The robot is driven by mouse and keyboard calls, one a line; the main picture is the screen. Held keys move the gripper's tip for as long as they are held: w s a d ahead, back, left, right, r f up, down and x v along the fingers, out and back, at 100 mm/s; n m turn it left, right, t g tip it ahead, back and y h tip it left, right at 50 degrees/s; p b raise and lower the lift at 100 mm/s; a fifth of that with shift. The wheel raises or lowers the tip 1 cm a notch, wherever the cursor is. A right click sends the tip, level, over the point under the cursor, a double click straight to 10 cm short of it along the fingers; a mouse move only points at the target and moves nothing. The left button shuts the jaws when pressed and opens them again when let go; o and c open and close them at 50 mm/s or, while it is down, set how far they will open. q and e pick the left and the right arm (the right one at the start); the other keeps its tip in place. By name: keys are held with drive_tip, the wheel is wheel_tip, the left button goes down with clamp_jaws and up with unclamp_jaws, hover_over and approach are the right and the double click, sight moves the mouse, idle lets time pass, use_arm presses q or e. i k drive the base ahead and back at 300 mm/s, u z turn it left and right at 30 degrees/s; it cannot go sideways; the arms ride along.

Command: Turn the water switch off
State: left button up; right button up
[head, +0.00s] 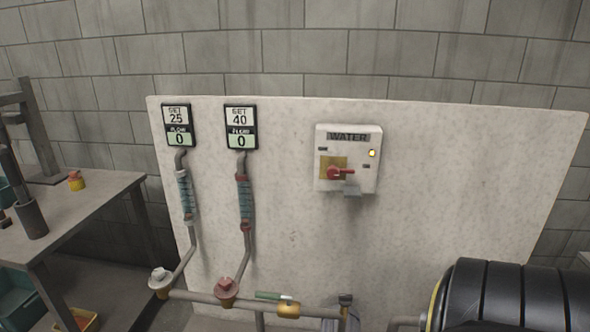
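The water switch is a white box (348,184) labelled "WATER" on the upright pale panel, right of the two gauges. Its red rotary handle (338,173) sits on a yellow plate (330,161), with the lever pointing right, about level. A small lamp (372,153) at the box's upper right glows yellow. No gripper is seen near the switch. Neither of my grippers is in view.
Two displays, SET 25 (177,126) and SET 40 (240,127), both read flow 0 above hoses. Pipes with a white valve (161,281) and a red valve (227,290) run low. A workbench (90,205) stands left. A black ribbed object (515,295) fills the lower right.

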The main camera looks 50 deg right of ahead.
sight(333, 171)
drive_tip(key=z, duration=0.65)
drive_tip(key=i, duration=1.1)
drive_tip(key=z, duration=0.95)
